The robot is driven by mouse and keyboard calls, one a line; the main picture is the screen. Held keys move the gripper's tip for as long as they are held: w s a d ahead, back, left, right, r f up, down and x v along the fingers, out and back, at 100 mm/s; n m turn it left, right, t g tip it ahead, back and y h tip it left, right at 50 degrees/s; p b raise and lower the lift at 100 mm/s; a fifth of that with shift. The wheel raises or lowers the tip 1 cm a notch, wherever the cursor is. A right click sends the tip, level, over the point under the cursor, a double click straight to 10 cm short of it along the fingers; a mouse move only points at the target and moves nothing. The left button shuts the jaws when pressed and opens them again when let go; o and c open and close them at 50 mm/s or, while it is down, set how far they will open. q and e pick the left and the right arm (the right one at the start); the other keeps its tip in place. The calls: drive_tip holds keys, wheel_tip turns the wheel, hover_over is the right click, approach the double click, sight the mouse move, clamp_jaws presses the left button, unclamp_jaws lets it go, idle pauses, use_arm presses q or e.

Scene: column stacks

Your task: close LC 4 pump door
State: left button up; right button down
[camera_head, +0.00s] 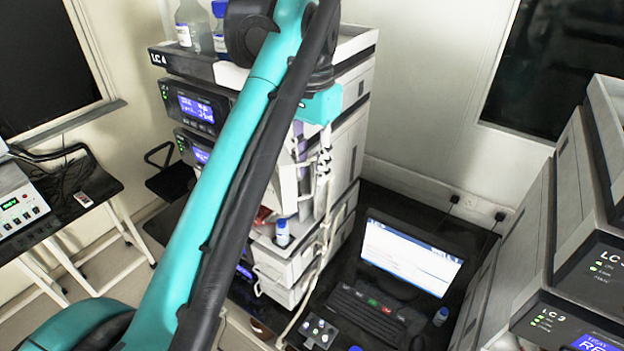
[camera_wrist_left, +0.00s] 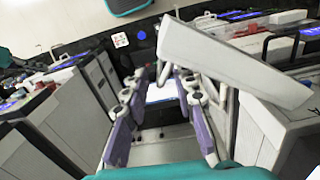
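The LC 4 stack (camera_head: 340,95) stands behind my left arm, its name on the top tray and lit displays on its left front. My left gripper (camera_head: 312,160) points down close to a pale door-like panel (camera_head: 286,185) on the stack's front side. In the left wrist view my left gripper (camera_wrist_left: 160,138) has its purple pads wide apart, with nothing between them. A white panel (camera_wrist_left: 235,65) sticks out beyond the right finger there; I cannot tell whether they touch. My arm hides much of the stack's front, including part of the pump area. My right gripper is not in view.
An open laptop (camera_head: 405,255) sits on the dark bench to the right of the stack. The LC 3 stack (camera_head: 570,250) stands at the right edge. Bottles (camera_head: 192,28) stand on top of LC 4. A small-vial bottle (camera_head: 282,235) stands by the stack's lower front.

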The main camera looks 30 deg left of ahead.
sight(312, 191)
use_arm(q)
wheel_tip(312, 191, down, 2)
drive_tip(key=shift+s+f, duration=0.1)
drive_tip(key=shift+f, duration=0.1)
drive_tip(key=shift+w+f, duration=0.2)
drive_tip(key=shift+f, duration=0.35)
drive_tip(key=shift+s, duration=0.15)
drive_tip(key=shift+c, duration=0.9)
clamp_jaws()
drive_tip(key=shift+a, duration=0.1)
drive_tip(key=shift+s+a, duration=0.1)
